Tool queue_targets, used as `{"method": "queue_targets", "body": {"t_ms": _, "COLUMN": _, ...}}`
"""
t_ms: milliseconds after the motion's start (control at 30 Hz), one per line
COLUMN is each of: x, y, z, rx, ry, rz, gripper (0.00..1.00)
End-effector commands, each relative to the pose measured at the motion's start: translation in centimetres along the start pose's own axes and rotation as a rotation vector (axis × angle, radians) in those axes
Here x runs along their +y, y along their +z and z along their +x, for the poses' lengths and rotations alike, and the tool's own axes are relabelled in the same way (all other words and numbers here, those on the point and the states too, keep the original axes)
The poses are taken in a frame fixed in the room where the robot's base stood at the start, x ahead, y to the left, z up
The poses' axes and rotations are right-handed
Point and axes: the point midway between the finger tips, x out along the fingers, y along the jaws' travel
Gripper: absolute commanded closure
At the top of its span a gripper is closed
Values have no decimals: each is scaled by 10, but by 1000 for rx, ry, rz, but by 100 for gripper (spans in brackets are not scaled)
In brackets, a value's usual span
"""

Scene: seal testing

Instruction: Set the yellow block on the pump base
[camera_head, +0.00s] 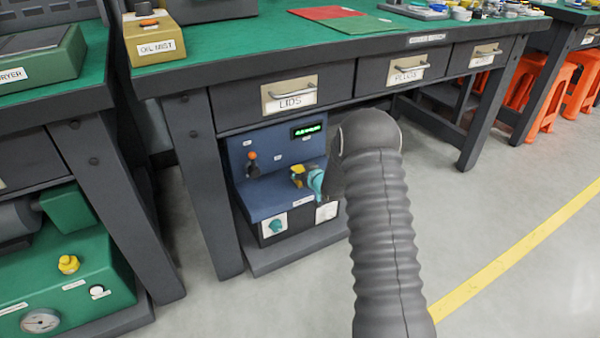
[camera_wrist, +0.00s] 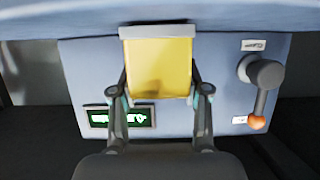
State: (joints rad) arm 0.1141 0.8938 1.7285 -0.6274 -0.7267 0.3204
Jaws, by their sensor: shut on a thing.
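The yellow block (camera_wrist: 160,68) is between the fingers of my gripper (camera_wrist: 158,97) in the wrist view, with a grey strip along its far edge. My gripper is shut on it. In the head view the yellow block (camera_head: 297,170) and the teal-tipped gripper (camera_head: 308,180) are in front of the blue machine (camera_head: 262,200) under the bench; I cannot tell if the block touches it. A green machine (camera_head: 95,272) with a grey cylinder, yellow knob and gauge stands at lower left and looks like a pump. No label naming the pump base is readable.
The blue machine carries a lever with an orange knob (camera_wrist: 257,122) and a green-lit display (camera_wrist: 122,117), close to the gripper. The bench drawers (camera_head: 290,95) and legs (camera_head: 200,180) frame the space. The floor at right is open, with orange stools (camera_head: 583,82) beyond.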

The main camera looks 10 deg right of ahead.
Motion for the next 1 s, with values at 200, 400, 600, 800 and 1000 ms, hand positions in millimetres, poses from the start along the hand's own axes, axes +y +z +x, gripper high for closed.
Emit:
{"method": "queue_targets", "body": {"t_ms": 200, "x": 0, "y": 3, "z": 1, "rx": -1, "ry": 0, "rz": 0, "gripper": 36}}
{"method": "queue_targets", "body": {"t_ms": 400, "x": 0, "y": 3, "z": 1, "rx": -1, "ry": 0, "rz": 0, "gripper": 29}}
{"method": "queue_targets", "body": {"t_ms": 600, "x": 0, "y": 0, "z": 0, "rx": -1, "ry": 0, "rz": 0, "gripper": 29}}
{"method": "queue_targets", "body": {"t_ms": 800, "x": 1, "y": -1, "z": -24, "rx": -2, "ry": 2, "rz": 1, "gripper": 29}}
{"method": "queue_targets", "body": {"t_ms": 1000, "x": 1, "y": -1, "z": -66, "rx": -2, "ry": 3, "rz": 2, "gripper": 29}}
